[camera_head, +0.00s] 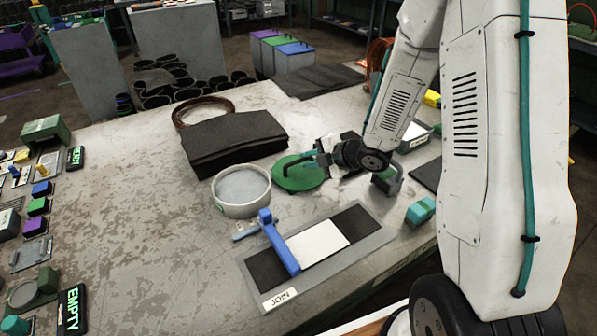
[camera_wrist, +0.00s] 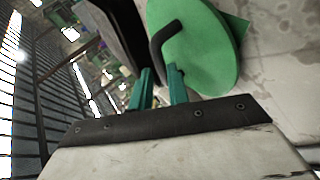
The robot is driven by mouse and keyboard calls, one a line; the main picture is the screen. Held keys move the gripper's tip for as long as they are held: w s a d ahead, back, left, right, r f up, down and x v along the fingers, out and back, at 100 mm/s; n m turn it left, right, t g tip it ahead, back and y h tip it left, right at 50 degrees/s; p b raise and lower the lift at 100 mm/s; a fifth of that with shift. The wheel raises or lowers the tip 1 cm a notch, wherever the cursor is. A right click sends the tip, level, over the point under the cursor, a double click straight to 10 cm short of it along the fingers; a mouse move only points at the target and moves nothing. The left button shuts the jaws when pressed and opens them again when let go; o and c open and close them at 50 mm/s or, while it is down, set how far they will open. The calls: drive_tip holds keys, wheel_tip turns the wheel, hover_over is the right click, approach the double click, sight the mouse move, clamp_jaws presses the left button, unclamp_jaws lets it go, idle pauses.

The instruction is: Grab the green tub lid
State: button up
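The green tub lid (camera_head: 298,180) is a round disc lying on the worktable, right of the round white tub (camera_head: 220,205). In the wrist view the lid (camera_wrist: 212,60) fills the upper middle, with a bent black handle (camera_wrist: 163,36) on it. My gripper (camera_head: 306,158) is over the lid, reaching in from the right. In the wrist view its two teal fingers (camera_wrist: 159,76) stand apart with a gap between them. The handle's lower end lies close to the fingertips, in line with the gap; I cannot tell whether it touches a finger.
A stack of black rubber sheets (camera_head: 232,140) lies behind the tub. In front is a grey board (camera_head: 350,262) with black and white pads and a blue bar (camera_head: 280,243). A teal block (camera_head: 420,211) sits near the right edge. The table's left middle is clear.

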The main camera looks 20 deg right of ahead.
sight(301, 161)
drive_tip(key=x, duration=0.4)
drive_tip(key=shift+s+a, duration=0.1)
drive_tip(key=shift+a, duration=0.05)
clamp_jaws()
